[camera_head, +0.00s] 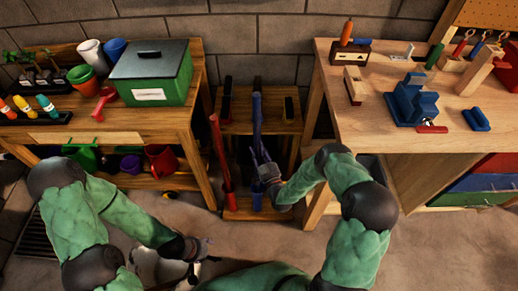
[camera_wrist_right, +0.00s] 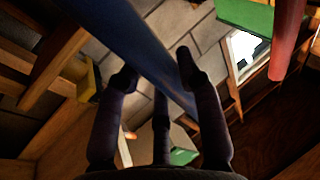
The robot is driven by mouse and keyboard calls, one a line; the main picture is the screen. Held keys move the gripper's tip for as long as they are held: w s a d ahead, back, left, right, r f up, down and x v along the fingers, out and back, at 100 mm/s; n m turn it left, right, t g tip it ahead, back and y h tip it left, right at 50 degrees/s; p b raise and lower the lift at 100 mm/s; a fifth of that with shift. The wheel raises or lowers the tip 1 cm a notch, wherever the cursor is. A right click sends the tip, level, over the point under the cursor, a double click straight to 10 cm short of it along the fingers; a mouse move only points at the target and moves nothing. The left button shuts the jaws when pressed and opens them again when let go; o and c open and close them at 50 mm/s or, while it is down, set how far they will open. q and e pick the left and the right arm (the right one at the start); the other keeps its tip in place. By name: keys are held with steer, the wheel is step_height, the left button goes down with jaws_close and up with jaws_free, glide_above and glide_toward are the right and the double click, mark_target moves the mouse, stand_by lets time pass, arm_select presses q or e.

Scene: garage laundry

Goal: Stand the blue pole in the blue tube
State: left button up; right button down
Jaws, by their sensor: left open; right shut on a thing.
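The long blue pole (camera_head: 257,118) stands nearly upright at the wooden stand between the two benches. My right gripper (camera_head: 262,163) is shut on it around its middle. In the right wrist view the blue pole (camera_wrist_right: 140,40) runs slantwise between the fingers of my right gripper (camera_wrist_right: 156,72). A short blue tube (camera_head: 257,201) stands at the front of the stand's low base, below the pole. My gripper partly hides the pole's lower part, and I cannot tell whether its end is inside the tube. My left gripper (camera_head: 199,248) is open and empty, low at the left over the floor.
A red pole (camera_head: 218,145) leans close on the left of the blue one and also shows in the wrist view (camera_wrist_right: 287,35). The left bench (camera_head: 115,127) holds a green box (camera_head: 152,75); the right workbench (camera_head: 375,110) holds tools. Stand posts rise behind the poles.

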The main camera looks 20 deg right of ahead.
mark_target(259, 163)
steer(key=shift+f, duration=4.6)
steer(key=c, duration=0.7)
jaws_free()
steer(key=shift+c, duration=0.2)
steer(key=shift+f, duration=0.1)
steer(key=v, duration=1.2)
